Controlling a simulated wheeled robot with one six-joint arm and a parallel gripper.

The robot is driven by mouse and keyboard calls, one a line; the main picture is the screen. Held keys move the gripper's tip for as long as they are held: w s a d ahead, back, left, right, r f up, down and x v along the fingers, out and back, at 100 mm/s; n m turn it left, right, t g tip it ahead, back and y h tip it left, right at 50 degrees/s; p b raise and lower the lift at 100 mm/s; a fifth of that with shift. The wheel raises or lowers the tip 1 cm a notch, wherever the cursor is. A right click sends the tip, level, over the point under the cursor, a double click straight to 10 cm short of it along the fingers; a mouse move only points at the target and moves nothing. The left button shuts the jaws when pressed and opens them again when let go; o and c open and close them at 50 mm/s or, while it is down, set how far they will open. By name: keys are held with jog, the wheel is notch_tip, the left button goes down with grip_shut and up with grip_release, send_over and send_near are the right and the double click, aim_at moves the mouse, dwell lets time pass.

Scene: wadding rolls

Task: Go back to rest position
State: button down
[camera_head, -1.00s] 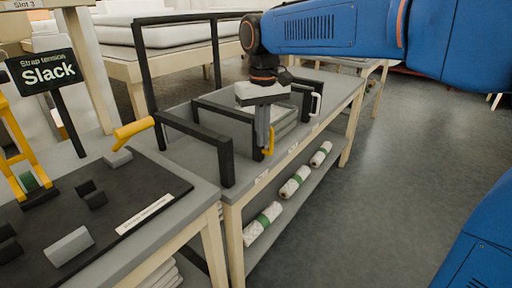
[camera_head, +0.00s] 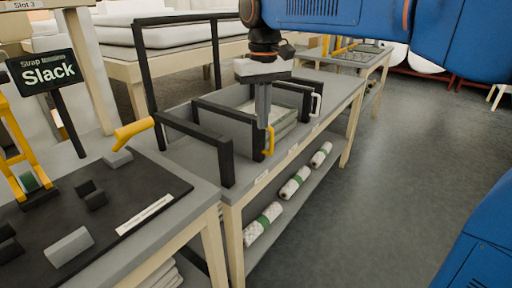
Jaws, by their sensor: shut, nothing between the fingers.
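My gripper (camera_head: 263,122) hangs below my blue arm, pointing down over the grey bench (camera_head: 190,156) with the black frames. Its grey fingers are together with nothing between them. The fingertips are close to a yellow handle (camera_head: 269,141) on the bench's front side; I cannot tell whether they touch it. The gripper hides part of the black frame and the grey stack behind it.
A white handle (camera_head: 316,104) stands farther along the bench. Wadding rolls (camera_head: 263,223) lie on the lower shelf. The floor (camera_head: 400,170) at right is clear.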

jog(key=s+d+f+m+t, duration=0.2)
jog(key=s+d+f, duration=0.3)
jog(key=s+d, duration=0.4)
jog(key=s+d+f+m+t, duration=0.1)
jog(key=s+d+f, duration=0.55)
jog(key=d, duration=0.55)
jog(key=s+d+f+m+t, duration=0.1)
jog(key=s+d+f, duration=0.3)
jog(key=s+f, duration=0.3)
jog(key=shift+s+f+t, duration=0.2)
jog(key=shift+s+t, duration=0.1)
jog(key=shift+t, duration=0.1)
jog(key=shift+d, duration=0.1)
